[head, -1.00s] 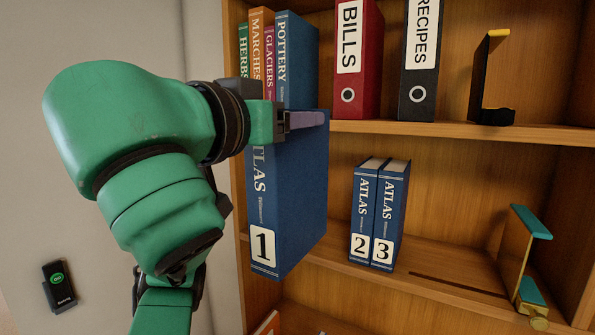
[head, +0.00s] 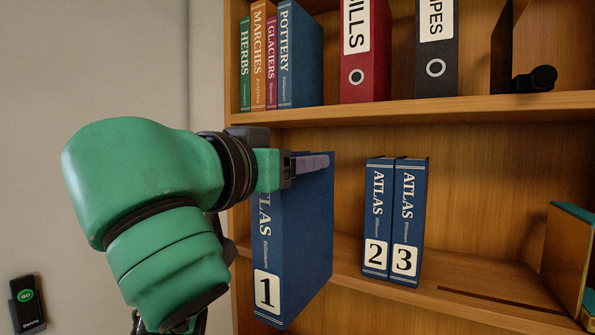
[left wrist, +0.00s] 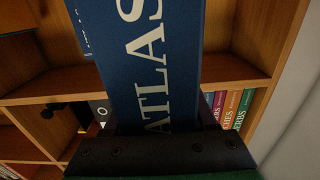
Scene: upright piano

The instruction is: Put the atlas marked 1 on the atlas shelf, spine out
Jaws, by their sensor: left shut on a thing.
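The blue atlas marked 1 (head: 296,240) is held upright in front of the bookcase, with its spine and number label facing me. My left gripper (head: 308,162) is shut on its upper part; the atlas also fills the middle of the left wrist view (left wrist: 150,60). The atlas shelf (head: 400,290) is behind it and to the right. Atlas 2 (head: 378,220) and atlas 3 (head: 408,222) stand there side by side, spines out. Atlas 1 appears nearer to me than they are, with a gap between. My right gripper is not in view.
The upper shelf (head: 440,110) holds the Herbs, Marches, Glaciers and Pottery books (head: 300,55), a red binder (head: 365,85) and a black binder (head: 436,85).

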